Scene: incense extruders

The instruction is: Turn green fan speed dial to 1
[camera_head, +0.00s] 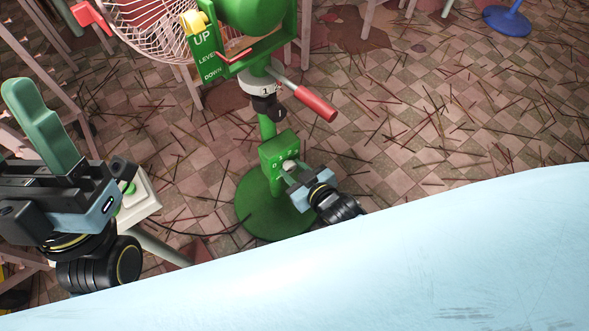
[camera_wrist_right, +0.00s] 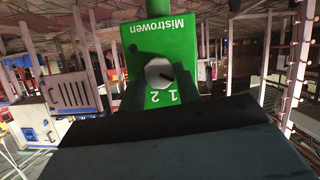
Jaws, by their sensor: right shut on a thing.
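The green fan (camera_head: 267,125) stands on a round green base, with a green speed box (camera_head: 275,150) low on its pole. The box carries a pale dial (camera_head: 289,165) and a row of numbers. My right gripper (camera_head: 290,173) is shut on the dial, its fingers on either side of it. In the right wrist view the dial (camera_wrist_right: 157,71) has a dark mark at its right side; "1" and "2" show below it on the box (camera_wrist_right: 160,35), marked "Mistrowen". The other numbers are hidden there. My left gripper (camera_head: 42,125) is raised at the left, its finger gap unclear.
A light blue surface (camera_head: 450,240) fills the lower right. A red-tipped lever (camera_head: 316,104) sticks out from the pole above the box. A pale stand with a green button (camera_head: 135,200) is beside the left gripper. Thin sticks litter the tiled floor.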

